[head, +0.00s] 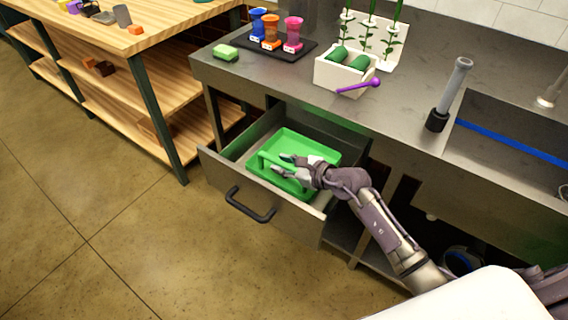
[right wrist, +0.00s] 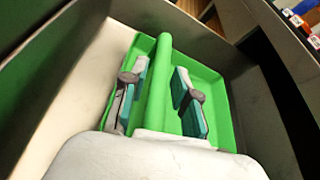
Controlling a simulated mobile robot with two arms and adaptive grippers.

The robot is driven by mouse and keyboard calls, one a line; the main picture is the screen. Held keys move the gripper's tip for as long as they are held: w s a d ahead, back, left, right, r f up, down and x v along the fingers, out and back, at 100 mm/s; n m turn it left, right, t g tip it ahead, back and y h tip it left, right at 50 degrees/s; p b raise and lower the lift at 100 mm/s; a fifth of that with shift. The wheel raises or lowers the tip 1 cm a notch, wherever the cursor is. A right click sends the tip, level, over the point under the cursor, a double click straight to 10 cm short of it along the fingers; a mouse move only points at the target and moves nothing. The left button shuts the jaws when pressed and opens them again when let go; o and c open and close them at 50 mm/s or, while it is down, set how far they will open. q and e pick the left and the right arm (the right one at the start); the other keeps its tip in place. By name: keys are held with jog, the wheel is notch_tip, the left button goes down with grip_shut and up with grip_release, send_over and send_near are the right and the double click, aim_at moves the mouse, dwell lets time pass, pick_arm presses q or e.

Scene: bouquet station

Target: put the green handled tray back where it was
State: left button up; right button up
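The green handled tray (head: 311,143) lies inside the pulled-out drawer (head: 222,168), with its bar handle (head: 268,164) running across the top. My right gripper (head: 283,165) reaches down into the drawer over the tray. In the right wrist view, the two fingers (right wrist: 158,100) stand on either side of the green handle (right wrist: 160,75), with gaps showing, so the gripper is open around the handle and not closed on it. The tray's floor and rim (right wrist: 218,100) show beside the fingers. My left gripper is not in view.
A wooden shelf unit (head: 130,40) stands left; floor in front is clear.

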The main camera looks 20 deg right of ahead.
jog(key=shift+o, duration=0.5)
jog(key=shift+r, duration=0.1)
jog(key=shift+s+d, duration=0.1)
jog(key=v, duration=1.1)
jog(key=shift+s+r, duration=0.25)
jog(key=shift+s, duration=0.05)
jog(key=shift+d, duration=0.1)
dwell(0.3)
